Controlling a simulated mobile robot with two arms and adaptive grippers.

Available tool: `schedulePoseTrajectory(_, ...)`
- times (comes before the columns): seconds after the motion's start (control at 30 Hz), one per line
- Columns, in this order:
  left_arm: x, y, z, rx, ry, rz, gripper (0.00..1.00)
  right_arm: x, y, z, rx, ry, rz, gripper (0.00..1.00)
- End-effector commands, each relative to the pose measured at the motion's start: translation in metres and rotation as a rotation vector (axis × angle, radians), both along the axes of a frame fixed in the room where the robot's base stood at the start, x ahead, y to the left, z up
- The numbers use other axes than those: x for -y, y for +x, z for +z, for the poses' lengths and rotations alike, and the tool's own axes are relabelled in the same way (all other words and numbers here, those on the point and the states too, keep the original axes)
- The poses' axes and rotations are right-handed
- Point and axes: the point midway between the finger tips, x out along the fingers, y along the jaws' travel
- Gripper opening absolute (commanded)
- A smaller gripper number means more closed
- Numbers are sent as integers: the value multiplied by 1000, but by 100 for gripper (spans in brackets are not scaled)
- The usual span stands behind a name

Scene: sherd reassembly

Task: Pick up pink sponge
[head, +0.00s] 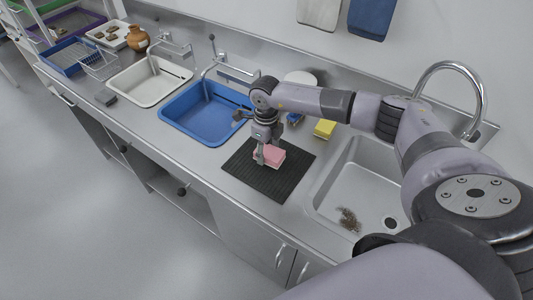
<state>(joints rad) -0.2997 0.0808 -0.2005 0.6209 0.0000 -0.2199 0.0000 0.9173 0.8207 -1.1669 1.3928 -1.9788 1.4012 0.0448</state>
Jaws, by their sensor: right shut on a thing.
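The pink sponge (273,157) is at the black ribbed mat (248,183) on the steel counter. My right gripper (262,158) points down and is shut on the pink sponge, with a finger in front of its left part. I cannot tell whether the sponge touches the mat or is slightly above it. My left gripper is not in view.
A yellow sponge (325,128) lies behind and right of the mat. A sink (345,170) with dark debris is at right. A blue basin (205,113) and a white basin (148,86) stand left. A brown jar (138,39) is farther back.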

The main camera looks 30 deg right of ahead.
Motion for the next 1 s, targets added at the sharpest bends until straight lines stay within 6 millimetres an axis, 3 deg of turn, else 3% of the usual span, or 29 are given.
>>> schedulePoseTrajectory(0.17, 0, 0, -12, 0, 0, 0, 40, 0, 1, 36, 8, 1, 1, 26)
schedulePoseTrajectory(0.4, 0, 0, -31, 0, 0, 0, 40, 0, 1, 106, 8, 1, 2, 26)
schedulePoseTrajectory(0.6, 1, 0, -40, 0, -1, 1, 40, -1, 1, 153, 5, 1, 1, 26)
schedulePoseTrajectory(0.8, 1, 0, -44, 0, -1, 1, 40, -1, 0, 177, 2, 1, 1, 26)
schedulePoseTrajectory(1.0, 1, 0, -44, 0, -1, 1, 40, 0, 0, 183, 0, 1, 1, 26)
